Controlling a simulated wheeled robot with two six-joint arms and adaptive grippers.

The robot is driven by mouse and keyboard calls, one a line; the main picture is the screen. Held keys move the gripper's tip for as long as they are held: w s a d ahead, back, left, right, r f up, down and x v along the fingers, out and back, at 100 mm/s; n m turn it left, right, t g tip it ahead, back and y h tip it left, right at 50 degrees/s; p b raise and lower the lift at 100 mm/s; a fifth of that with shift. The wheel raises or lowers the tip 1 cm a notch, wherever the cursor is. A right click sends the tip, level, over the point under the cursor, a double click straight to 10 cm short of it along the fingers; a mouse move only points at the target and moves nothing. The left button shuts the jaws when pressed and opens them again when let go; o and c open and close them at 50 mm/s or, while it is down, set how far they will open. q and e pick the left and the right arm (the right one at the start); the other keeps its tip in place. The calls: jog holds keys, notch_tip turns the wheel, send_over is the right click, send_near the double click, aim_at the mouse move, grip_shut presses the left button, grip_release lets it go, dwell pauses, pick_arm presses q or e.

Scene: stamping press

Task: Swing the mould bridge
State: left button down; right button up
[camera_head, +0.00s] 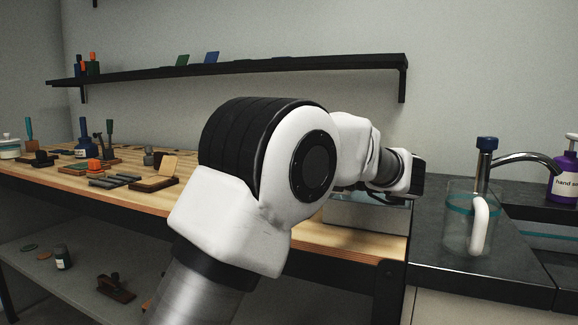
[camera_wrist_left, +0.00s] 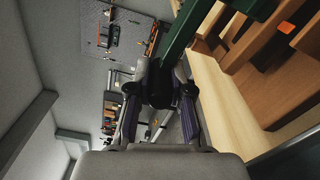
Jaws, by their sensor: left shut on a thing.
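In the left wrist view a long green bar (camera_wrist_left: 186,35), which looks like part of the mould bridge, runs down from the top to a dark piece (camera_wrist_left: 158,82) in front of my fingers. My left gripper (camera_wrist_left: 159,108) has a finger on either side of this dark piece and is shut on it. The exact contact is too dark to make out. In the head view my white arm crosses the middle, and my left gripper (camera_head: 383,197) is small and partly hidden at its far end, over a grey box (camera_head: 365,215). The bridge cannot be made out there. My right gripper is not in view.
The wooden bench (camera_head: 330,238) holds several stamps and blocks at the left. A black shelf (camera_head: 280,67) hangs above. At the right a glass jug (camera_head: 470,215) stands on a dark counter beside a faucet and a purple soap bottle (camera_head: 564,178). Wooden blocks (camera_wrist_left: 265,90) lie close beside the green bar.

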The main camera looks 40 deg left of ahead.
pick_arm(q)
jog(key=c, duration=1.1)
grip_release()
jog(key=shift+o, duration=0.2)
